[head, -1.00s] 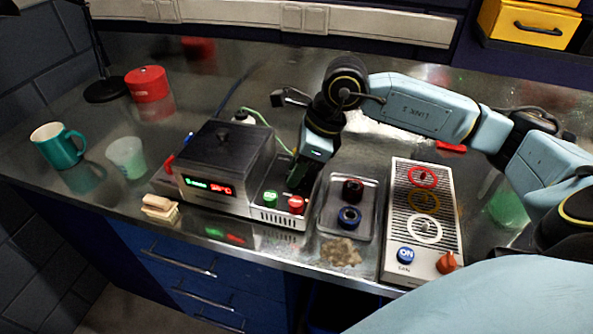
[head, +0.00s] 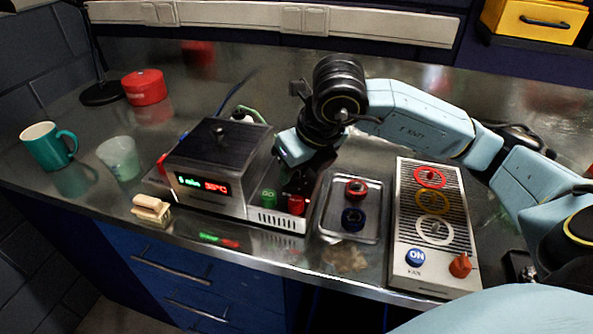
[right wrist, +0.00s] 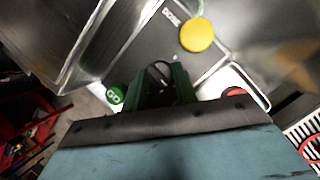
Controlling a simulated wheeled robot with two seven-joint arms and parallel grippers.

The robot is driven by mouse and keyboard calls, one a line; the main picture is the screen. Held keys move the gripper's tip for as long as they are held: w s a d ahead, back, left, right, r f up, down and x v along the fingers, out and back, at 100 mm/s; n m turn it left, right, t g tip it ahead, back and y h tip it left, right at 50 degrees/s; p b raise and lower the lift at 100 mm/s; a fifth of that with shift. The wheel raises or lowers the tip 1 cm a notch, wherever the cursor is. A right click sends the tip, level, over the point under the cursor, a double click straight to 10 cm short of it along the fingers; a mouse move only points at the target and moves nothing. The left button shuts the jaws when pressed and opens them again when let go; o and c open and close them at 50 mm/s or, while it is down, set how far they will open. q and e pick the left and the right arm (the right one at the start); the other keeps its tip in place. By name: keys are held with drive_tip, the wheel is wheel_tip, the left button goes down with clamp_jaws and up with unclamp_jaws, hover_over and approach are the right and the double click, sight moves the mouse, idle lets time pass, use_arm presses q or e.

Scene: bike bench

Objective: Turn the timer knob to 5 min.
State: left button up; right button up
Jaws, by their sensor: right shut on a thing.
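The heated box (head: 215,165) with a dark lid stands left of centre in the head view. Its front display (head: 203,185) shows green minutes, too small to read surely, and a red temperature. A control panel (head: 277,219) on its right side carries a green GO button (head: 268,197) and a red button (head: 296,204). My right gripper (head: 296,182) reaches down behind these buttons. In the right wrist view, its green fingers (right wrist: 160,88) are shut on a dark round timer knob (right wrist: 159,70). The knob is hidden in the head view. My left gripper is not in view.
A metal tray (head: 327,231) with a red and a blue ring piece lies right of the box. A fan panel (head: 405,275) stands further right. A teal mug (head: 45,146), a cup (head: 120,158) and a wooden-topped brush (head: 150,209) are at left.

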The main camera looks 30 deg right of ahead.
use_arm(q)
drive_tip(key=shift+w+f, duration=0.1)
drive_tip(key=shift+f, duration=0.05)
use_arm(e)
drive_tip(key=shift+m, duration=0.4)
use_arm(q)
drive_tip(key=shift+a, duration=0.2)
use_arm(e)
drive_tip(key=o, duration=1)
drive_tip(key=shift+c, duration=0.2)
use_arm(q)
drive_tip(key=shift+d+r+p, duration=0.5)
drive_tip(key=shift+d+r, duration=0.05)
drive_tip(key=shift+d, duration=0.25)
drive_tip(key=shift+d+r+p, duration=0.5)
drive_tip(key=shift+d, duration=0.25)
use_arm(e)
drive_tip(key=a+v, duration=0.1)
drive_tip(key=v, duration=1.2)
drive_tip(key=shift+d+r, duration=0.2)
drive_tip(key=shift+d, duration=0.05)
drive_tip(key=shift+s, duration=0.1)
